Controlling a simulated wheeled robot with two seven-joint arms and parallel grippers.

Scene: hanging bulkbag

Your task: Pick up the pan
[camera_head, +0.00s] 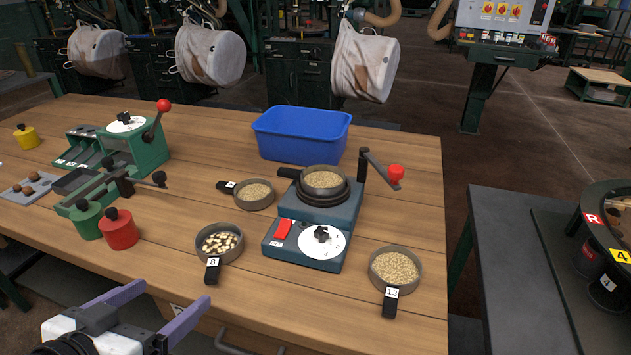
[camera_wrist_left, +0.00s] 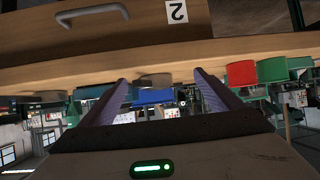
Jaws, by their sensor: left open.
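Several round grey pans with dark handles are on the wooden table in the head view. A pan labelled 8 (camera_head: 219,243) holds pale chunks near the front edge. A pan labelled 13 (camera_head: 395,268) holds grain at the right. A smaller pan (camera_head: 255,194) of grain sits behind, and another pan (camera_head: 323,181) of grain rests on the blue-grey machine. My left gripper (camera_head: 172,297) is open and empty at the table's front edge, apart from the pans. In the upside-down left wrist view, its open fingers (camera_wrist_left: 160,82) point toward the table edge.
The blue-grey machine (camera_head: 310,240) has a crank with a red knob. A blue bin (camera_head: 301,135) stands behind it. A green device (camera_head: 135,150), a green weight (camera_head: 86,220) and a red weight (camera_head: 118,229) are left. Bare wood lies between the weights and pan 8.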

